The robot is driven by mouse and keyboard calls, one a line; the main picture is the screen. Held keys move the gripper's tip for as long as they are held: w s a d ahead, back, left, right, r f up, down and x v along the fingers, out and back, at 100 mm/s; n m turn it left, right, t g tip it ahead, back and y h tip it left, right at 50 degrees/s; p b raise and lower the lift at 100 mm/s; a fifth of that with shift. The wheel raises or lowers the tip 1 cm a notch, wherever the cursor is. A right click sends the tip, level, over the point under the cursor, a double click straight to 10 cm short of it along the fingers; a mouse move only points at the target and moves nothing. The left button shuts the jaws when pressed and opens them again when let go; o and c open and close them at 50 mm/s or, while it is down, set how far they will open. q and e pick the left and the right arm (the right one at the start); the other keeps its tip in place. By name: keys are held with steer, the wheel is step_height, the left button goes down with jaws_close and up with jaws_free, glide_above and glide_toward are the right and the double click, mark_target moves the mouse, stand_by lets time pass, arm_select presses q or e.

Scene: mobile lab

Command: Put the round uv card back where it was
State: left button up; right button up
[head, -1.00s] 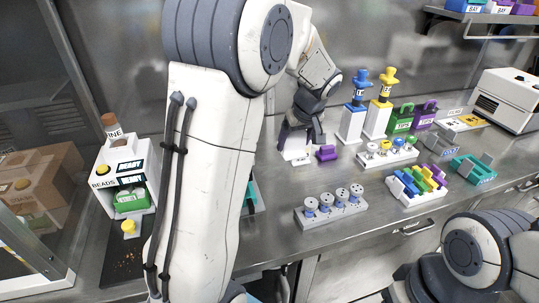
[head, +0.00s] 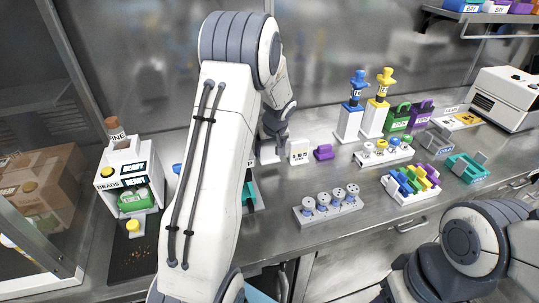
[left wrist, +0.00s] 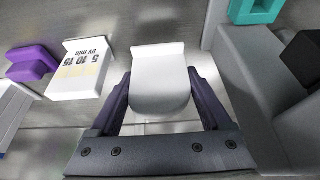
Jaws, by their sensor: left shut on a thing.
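The round uv card (left wrist: 160,88) is a plain white card with a rounded near end and a straight lip at its far end. It sits between the two dark fingers of my left gripper (left wrist: 160,100), which is shut on it. In the head view my left gripper (head: 273,135) is low over the back of the bench, mostly behind my own arm. I cannot tell whether the card touches the bench. My right gripper is out of view; only part of that arm shows at lower right.
Left of the held card in the wrist view stands a white card printed "5 10 15" (left wrist: 80,72), then a purple block (left wrist: 32,64).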

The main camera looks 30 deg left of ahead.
mark_target(270, 154)
arm_select(q)
steer(key=shift+f, duration=1.4)
steer(key=shift+f+b, duration=0.2)
steer(key=shift+b, duration=0.15)
steer(key=o, duration=1.3)
steer(key=shift+r, duration=0.1)
